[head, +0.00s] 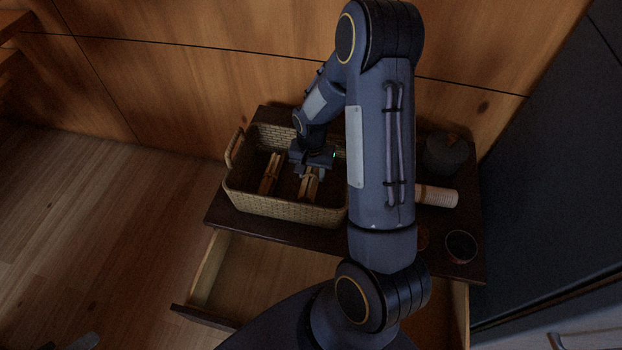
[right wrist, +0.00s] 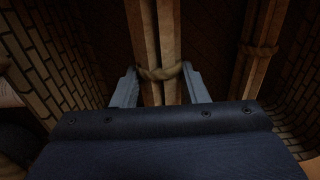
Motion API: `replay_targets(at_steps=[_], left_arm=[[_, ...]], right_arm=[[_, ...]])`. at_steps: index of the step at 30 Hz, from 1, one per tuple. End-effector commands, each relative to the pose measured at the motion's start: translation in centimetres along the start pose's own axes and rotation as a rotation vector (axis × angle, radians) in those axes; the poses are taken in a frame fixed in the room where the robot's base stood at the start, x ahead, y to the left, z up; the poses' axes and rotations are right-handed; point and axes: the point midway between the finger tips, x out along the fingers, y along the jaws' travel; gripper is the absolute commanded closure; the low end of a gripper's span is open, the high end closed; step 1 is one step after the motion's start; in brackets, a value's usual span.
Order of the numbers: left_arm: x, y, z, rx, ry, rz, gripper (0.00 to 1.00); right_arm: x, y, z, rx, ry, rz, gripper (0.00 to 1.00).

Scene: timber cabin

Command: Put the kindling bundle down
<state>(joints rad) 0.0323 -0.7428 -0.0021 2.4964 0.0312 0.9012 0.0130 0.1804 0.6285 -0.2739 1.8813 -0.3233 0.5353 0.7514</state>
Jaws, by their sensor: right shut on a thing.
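My right gripper (head: 311,174) is shut on a kindling bundle (head: 309,187) inside the woven basket (head: 283,209). In the right wrist view both fingers flank this bundle (right wrist: 157,35) at its tie, and its sticks run away from the gripper. I cannot tell whether the bundle touches the basket floor. A second kindling bundle (head: 270,174) lies in the basket to the left; it also shows at the right of the right wrist view (right wrist: 264,45). A small grey part at the lower left edge of the head view may be my left gripper (head: 84,342); its jaws cannot be made out.
The basket stands on a dark cabinet top (head: 328,238) with an open drawer (head: 265,275) below. To the right are a dark round pot (head: 445,153), a pale ribbed cylinder (head: 438,196) and a small dark cup (head: 461,247). A timber wall (head: 220,80) rises behind.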

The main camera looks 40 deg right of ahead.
Motion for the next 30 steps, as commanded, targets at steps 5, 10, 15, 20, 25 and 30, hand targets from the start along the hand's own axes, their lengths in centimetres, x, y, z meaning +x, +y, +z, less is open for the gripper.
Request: replay_targets(at_steps=[5, 10, 15, 20, 25, 30], left_arm=[[0.6, -0.2, 0.3, 0.000, 0.000, 0.000, 0.64], [0.5, -0.2, 0.3, 0.000, 0.000, 0.000, 0.64], [0.7, -0.3, 0.3, 0.000, 0.000, 0.000, 0.64], [0.7, -0.3, 0.4, 0.000, 0.000, 0.000, 0.64], [0.7, -0.3, 0.4, 0.000, 0.000, 0.000, 0.64], [0.7, -0.3, 0.3, 0.000, 0.000, 0.000, 0.64]], right_arm=[[2.8, 0.1, 0.1, 0.001, -0.002, 0.002, 0.85], [3.2, 0.0, 0.0, -0.001, 0.000, -0.001, 0.85], [3.3, 0.0, 0.0, 0.000, 0.000, 0.000, 0.85], [3.5, 0.0, 0.0, 0.000, 0.000, 0.000, 0.50], [3.4, 0.0, 0.0, 0.000, 0.000, 0.000, 0.38], [3.4, 0.0, 0.0, 0.000, 0.000, 0.000, 0.38]])
